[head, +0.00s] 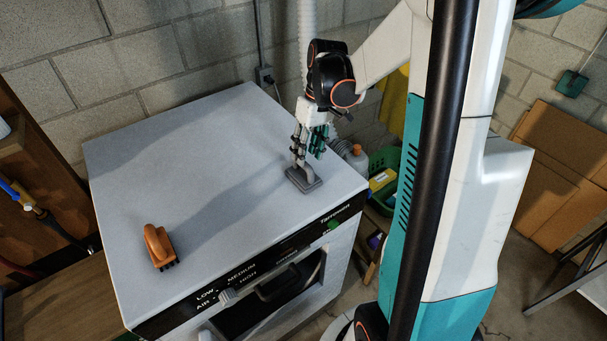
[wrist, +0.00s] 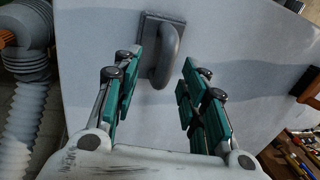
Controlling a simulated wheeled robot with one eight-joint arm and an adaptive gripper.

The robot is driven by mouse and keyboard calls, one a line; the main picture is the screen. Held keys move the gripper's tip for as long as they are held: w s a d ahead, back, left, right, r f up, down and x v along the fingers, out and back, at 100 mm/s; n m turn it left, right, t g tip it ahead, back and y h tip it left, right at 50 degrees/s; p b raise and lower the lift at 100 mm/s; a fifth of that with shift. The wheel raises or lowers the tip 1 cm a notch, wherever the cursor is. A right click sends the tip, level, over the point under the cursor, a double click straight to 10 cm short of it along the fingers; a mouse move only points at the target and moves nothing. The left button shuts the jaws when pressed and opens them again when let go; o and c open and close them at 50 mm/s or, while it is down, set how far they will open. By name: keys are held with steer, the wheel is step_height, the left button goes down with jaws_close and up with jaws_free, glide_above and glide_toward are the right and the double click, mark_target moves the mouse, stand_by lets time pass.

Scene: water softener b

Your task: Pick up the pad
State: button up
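The gripper is open and empty. Whether a finger touches the handle is not clear.
An orange brush (head: 158,246) with dark bristles lies at the machine's left front. The front panel (head: 270,262) has a knob and an open recess below. A ribbed hose (head: 307,30) stands behind. Beyond the right edge are a green bin (head: 385,160) and bottles. The top's middle is clear.

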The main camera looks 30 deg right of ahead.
mark_target(303, 171)
steer(key=f, duration=0.1)
steer(key=a+f, duration=0.1)
steer(key=f, duration=0.1)
steer(key=shift+a+f, duration=0.2)
steer(key=shift+f, duration=0.55)
steer(key=shift+s, duration=0.1)
steer(key=shift+a, duration=0.1)
steer(key=shift+c, duration=0.5)
jaws_close()
